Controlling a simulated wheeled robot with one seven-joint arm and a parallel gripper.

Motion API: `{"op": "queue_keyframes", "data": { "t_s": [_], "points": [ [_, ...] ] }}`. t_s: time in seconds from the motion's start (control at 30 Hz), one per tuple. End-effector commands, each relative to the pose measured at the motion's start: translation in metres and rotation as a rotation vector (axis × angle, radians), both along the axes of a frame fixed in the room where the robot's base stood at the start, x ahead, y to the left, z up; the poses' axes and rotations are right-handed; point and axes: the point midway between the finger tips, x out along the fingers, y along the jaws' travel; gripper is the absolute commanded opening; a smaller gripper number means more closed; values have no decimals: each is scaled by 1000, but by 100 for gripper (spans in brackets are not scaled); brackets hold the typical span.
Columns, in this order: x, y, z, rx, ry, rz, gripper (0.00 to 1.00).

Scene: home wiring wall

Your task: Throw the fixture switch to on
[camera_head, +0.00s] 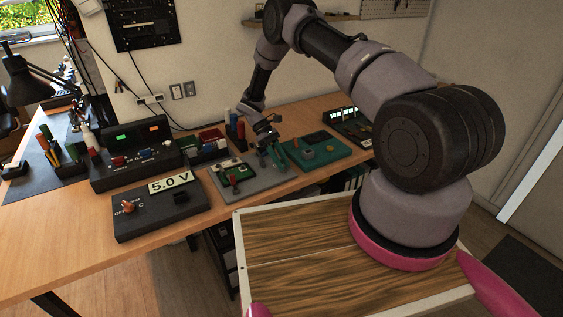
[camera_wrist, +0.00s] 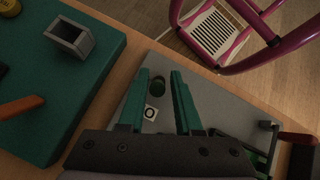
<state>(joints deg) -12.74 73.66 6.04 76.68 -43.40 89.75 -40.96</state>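The grey fixture plate (camera_head: 262,183) lies on the bench below my gripper (camera_head: 274,158). A green board with a red part sits on its left side. In the wrist view, a small dark green round piece (camera_wrist: 157,87), which looks like the top of the fixture switch, stands on the grey plate. A white label marked "O" (camera_wrist: 151,113) is beside it. My gripper (camera_wrist: 159,74) is open and empty, with one green finger on each side of the round piece. I cannot tell whether the fingers touch it. In the head view the gripper hides the switch.
A black box (camera_head: 160,218) with an orange knob and a "5.0 V" display is at the front left. A green board (camera_head: 316,150) lies right of the fixture. A black panel (camera_head: 135,167) stands behind.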

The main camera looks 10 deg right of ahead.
Motion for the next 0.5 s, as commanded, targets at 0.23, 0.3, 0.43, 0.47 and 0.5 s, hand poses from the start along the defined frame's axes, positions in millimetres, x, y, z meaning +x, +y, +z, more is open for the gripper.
{"op": "queue_keyframes", "data": {
  "t_s": [0.23, 0.3, 0.43, 0.47, 0.5],
  "points": [
    [3, 2, 3, 0, -2, 0, 33],
    [8, 5, 9, 1, -3, 1, 33],
    [23, 14, 26, 1, -4, 0, 33],
    [27, 17, 30, 0, -5, -1, 33],
    [32, 20, 36, 0, -5, -1, 33]
  ]
}}
